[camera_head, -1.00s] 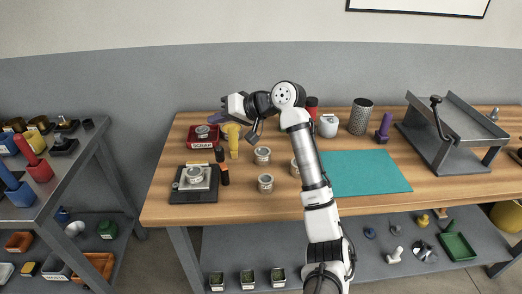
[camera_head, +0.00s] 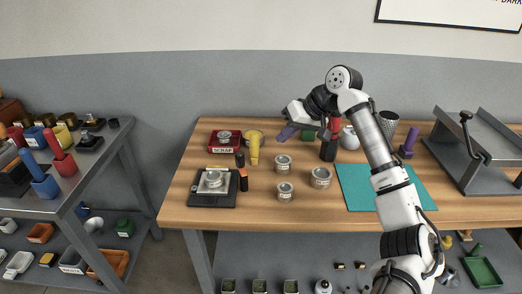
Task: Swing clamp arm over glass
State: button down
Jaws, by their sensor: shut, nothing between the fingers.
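A black-based device (camera_head: 225,201) with a pale plate and a round metal piece (camera_head: 213,179) sits at the left of the wooden bench. A black and orange upright (camera_head: 241,171) stands at its right back corner, and a yellow bar lies along its back. I cannot make out for sure which part is the clamp arm or the glass at this size. My gripper (camera_head: 297,132) is shut and empty, raised over the back middle of the bench, well to the right of the device and apart from it. My wrist partly hides what stands behind it.
A teal mat (camera_head: 355,195) and a grey frame with a crank (camera_head: 465,150) lie right. A loaded side shelf (camera_head: 75,196) stands left.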

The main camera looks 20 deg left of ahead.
aim_at(240, 160)
jog(key=p+x, duration=0.2)
jog(key=x, duration=0.7)
jog(key=shift+a+f, duration=0.1)
jog(key=shift+a, duration=0.05)
jog(key=shift+s+a+f+p, duration=0.1)
jog(key=shift+s+a+p, duration=0.2)
jog(key=shift+s+a, duration=0.45)
jog(key=shift+s+a+f+p, duration=0.1)
jog(key=shift+s+a+p, duration=0.25)
jog(key=shift+a, duration=0.6)
